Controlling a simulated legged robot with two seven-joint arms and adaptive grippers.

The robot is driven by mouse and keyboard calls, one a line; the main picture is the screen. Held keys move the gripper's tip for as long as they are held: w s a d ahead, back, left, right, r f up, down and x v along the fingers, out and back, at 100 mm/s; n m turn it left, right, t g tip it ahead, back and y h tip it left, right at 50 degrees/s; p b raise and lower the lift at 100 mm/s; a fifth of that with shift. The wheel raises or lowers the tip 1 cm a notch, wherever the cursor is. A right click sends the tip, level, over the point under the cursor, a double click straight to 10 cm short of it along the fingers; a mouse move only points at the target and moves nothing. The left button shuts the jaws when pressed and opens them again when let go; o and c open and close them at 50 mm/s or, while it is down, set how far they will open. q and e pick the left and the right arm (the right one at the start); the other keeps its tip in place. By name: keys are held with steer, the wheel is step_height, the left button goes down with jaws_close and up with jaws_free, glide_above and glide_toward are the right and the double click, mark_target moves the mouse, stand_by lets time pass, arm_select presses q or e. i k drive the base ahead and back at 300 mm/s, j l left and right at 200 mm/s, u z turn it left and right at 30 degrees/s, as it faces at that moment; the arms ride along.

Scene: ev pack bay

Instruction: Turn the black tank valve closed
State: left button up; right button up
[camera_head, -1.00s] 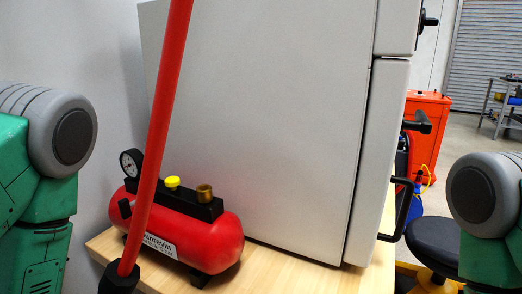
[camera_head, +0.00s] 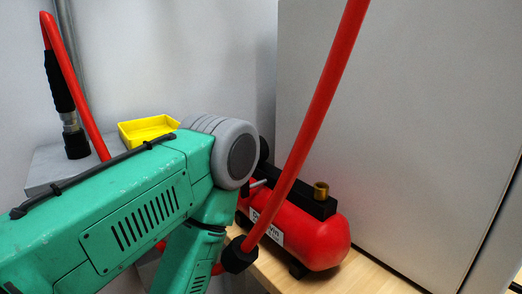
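The red air tank (camera_head: 316,236) lies on the wooden bench top, partly behind my green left arm and a slanting red hose. A black block (camera_head: 312,203) with a brass fitting (camera_head: 321,190) sits on top of it. The tank's left end, with most of its gauge, is covered by my arm's grey joint. I cannot make out the black tank valve; that end is largely hidden. My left arm reaches in from the left and bends down at the joint, but its gripper does not show. My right gripper is out of the picture.
The red hose (camera_head: 311,109) crosses in front of the tank to a black end fitting (camera_head: 240,255). A large white cabinet (camera_head: 400,130) stands close behind the tank. A yellow tray (camera_head: 147,131) and a black-handled hose fitting (camera_head: 66,105) are at left. Bare bench (camera_head: 345,279) shows in front.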

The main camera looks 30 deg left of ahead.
mark_target(245, 190)
steer(key=k+j+u, duration=0.1)
steer(key=u, duration=0.3)
steer(key=k+j+u, duration=0.2)
steer(key=u, duration=0.15)
steer(key=k, duration=0.1)
